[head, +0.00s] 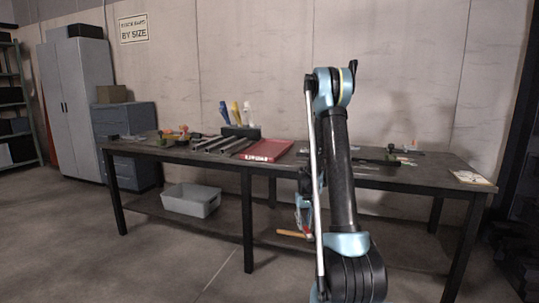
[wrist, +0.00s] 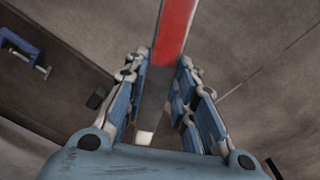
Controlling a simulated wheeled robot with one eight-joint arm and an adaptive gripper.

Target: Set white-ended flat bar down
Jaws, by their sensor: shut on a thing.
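My gripper (wrist: 163,62) is shut on a flat bar (wrist: 176,28) in the wrist view. The bar is red toward the top of the picture, grey between the fingers, and has a small white part (wrist: 146,136) low between them. In the head view my gripper (head: 303,212) hangs in front of the table, below the level of its top and partly hidden by my arm.
The long dark table (head: 225,168) carries a red tray (head: 266,151), grey rails (head: 222,146), a dark holder with upright coloured tools (head: 238,130) and small items. A grey bin (head: 191,201) stands under its left half. A paper sheet (head: 471,178) lies at the right end.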

